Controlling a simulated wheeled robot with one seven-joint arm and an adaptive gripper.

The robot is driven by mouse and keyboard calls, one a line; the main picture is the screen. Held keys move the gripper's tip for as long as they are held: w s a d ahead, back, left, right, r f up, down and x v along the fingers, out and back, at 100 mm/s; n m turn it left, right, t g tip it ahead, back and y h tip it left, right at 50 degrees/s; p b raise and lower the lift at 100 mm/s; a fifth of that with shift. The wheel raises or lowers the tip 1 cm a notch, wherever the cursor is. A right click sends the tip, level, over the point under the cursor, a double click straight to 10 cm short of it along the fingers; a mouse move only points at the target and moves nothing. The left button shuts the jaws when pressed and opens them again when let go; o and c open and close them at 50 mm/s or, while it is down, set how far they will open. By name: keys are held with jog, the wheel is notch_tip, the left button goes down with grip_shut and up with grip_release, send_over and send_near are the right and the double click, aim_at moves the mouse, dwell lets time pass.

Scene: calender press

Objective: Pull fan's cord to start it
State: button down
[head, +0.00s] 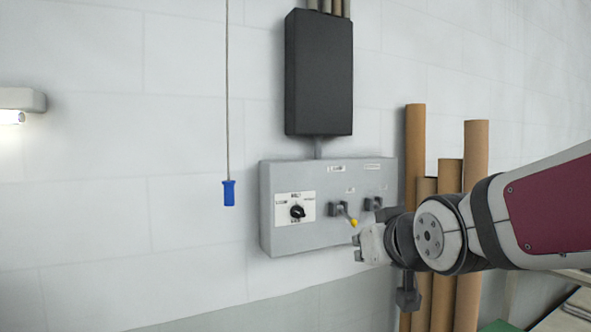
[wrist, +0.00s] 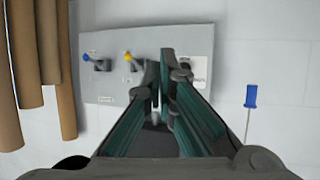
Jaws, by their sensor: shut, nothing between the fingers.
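The cord (head: 227,90) hangs straight down from above in the head view and ends in a blue handle (head: 229,193), left of the grey control box. In the wrist view, which is turned over, the blue handle (wrist: 251,96) is at the right, with the cord running down from it. My gripper (head: 360,248) is in front of the lower right of the control box, to the right of the blue handle and lower than it in the head view. In the wrist view my gripper (wrist: 158,68) is shut and empty, apart from the handle. The fan is not in view.
The grey control box (head: 281,237) has a rotary knob (head: 297,211) and levers, one with a yellow tip (head: 353,223). A black box (head: 319,75) is above it. Brown tubes (head: 476,145) lean at the right. The wall around the cord is clear; a lamp (head: 20,104) is at the left.

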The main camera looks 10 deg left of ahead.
jog(key=w+a+r+n+t+y+p, duration=0.1)
jog(key=w+a+r+t+y, duration=0.1)
jog(key=a, duration=0.5)
jog(key=w+a+r+n+t+y+p, duration=0.1)
jog(key=a+r+t+y, duration=0.1)
jog(key=a+r, duration=0.3)
jog(key=w+a+r+n+t+y+p, duration=0.1)
jog(key=a+r+y, duration=0.3)
jog(key=a, duration=0.7)
jog(key=shift+w+t+y, duration=0.3)
jog(key=shift+w+t, duration=0.1)
jog(key=shift+w, duration=0.45)
jog(key=shift+r, duration=0.1)
notch_tip(320, 180, up, 3)
jog(key=p, duration=0.2)
send_over(229, 194)
jog(key=s+d, duration=0.1)
jog(key=shift+d+f+p, duration=0.15)
jog(key=shift+f+p, duration=0.3)
jog(key=shift+f, duration=1.45)
